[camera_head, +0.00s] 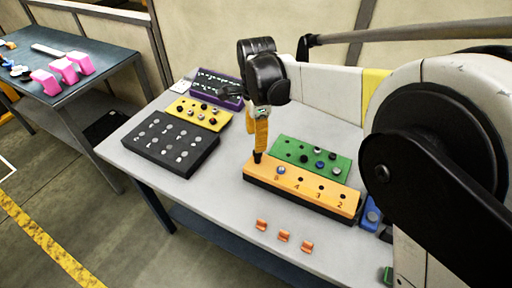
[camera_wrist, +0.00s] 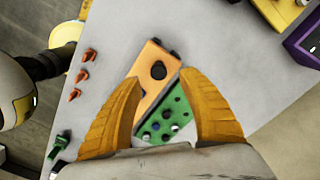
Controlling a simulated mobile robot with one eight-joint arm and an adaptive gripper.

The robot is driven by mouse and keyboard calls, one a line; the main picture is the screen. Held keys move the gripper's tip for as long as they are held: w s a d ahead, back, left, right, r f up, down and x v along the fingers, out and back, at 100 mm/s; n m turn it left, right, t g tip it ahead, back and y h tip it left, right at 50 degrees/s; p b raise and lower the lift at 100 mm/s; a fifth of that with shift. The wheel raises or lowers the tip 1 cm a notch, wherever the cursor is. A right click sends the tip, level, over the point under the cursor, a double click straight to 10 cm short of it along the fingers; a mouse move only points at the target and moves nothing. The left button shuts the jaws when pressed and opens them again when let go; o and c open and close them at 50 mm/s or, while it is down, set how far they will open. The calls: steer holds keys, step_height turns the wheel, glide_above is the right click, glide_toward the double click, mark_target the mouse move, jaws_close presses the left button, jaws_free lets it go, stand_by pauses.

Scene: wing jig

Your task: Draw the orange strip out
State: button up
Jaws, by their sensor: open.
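The orange strip (camera_head: 300,188) is a long block with numbered holes, lying on the grey table. It also shows in the wrist view (camera_wrist: 146,98), with a dark round knob (camera_wrist: 158,70) near one end. My gripper (camera_head: 259,148) points down over the strip's left end, its yellow fingers close above a dark upright piece there. In the wrist view my gripper (camera_wrist: 160,80) is open, with the fingers spread on either side of the strip and nothing held between them. The fingers hide part of the strip.
A green strip (camera_head: 327,161) with pegs lies right behind the orange one. Three small orange pieces (camera_head: 284,236) lie in front. Black (camera_head: 158,150), yellow (camera_head: 189,108) and purple (camera_head: 207,78) blocks stand at the left. A blue part (camera_head: 372,215) sits off the right end.

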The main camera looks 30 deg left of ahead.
step_height(320, 180, up, 6)
steer(key=shift+r, duration=0.15)
steer(key=shift+s, duration=0.15)
stand_by(0.4)
